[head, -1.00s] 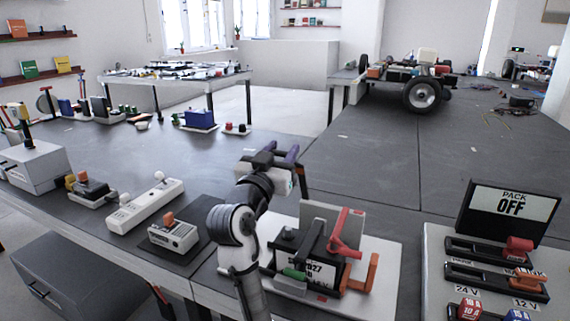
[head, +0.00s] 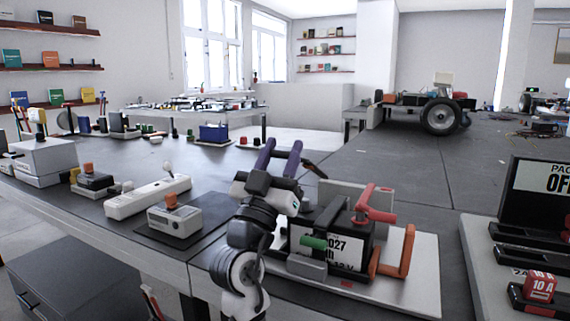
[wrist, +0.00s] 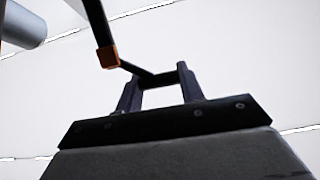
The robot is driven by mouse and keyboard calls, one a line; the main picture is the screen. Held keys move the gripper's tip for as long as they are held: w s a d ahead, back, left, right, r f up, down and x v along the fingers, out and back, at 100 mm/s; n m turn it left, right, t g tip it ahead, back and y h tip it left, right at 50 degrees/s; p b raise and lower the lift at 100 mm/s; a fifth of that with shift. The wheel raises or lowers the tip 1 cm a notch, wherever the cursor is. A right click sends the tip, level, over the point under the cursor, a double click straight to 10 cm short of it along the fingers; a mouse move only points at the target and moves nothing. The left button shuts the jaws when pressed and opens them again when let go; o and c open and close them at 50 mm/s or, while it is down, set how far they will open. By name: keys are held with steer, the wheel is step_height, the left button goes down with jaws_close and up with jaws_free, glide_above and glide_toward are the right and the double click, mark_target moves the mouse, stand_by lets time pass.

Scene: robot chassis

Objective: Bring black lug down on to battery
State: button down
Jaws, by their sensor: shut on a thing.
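The battery (head: 338,246) is a dark box with a white label, on a pale board to the right of my arm. A red lever-like part (head: 372,214) sits on its top. My gripper (head: 283,146) has purple fingers and points away, above and left of the battery. In the wrist view, my gripper (wrist: 158,84) is shut on a black bar, seemingly the black lug (wrist: 155,80). A black rod with a copper-coloured block (wrist: 108,57) runs up from it. In the head view, a dark piece (head: 314,169) shows beside the fingers, apart from the battery.
A grey device with an orange knob (head: 174,218) and a white power strip (head: 147,196) lie to the left. A switch panel (head: 493,270) stands at the right.

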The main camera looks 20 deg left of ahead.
steer(key=shift+s+f+b, duration=0.25)
steer(key=shift+f+b, duration=0.15)
steer(key=shift+f, duration=0.1)
steer(key=shift+s+f+b, duration=0.2)
steer(key=shift+f+b, duration=0.2)
steer(key=shift+f, duration=0.1)
steer(key=c, duration=0.9)
jaws_free()
steer(key=s, duration=0.4)
steer(key=s+f, duration=0.1)
steer(key=s, duration=0.4)
steer(key=s+f, duration=0.1)
steer(key=s, duration=0.4)
steer(key=shift+s+a+p, duration=0.15)
steer(key=shift+a+p, duration=0.1)
steer(key=shift+p, duration=0.1)
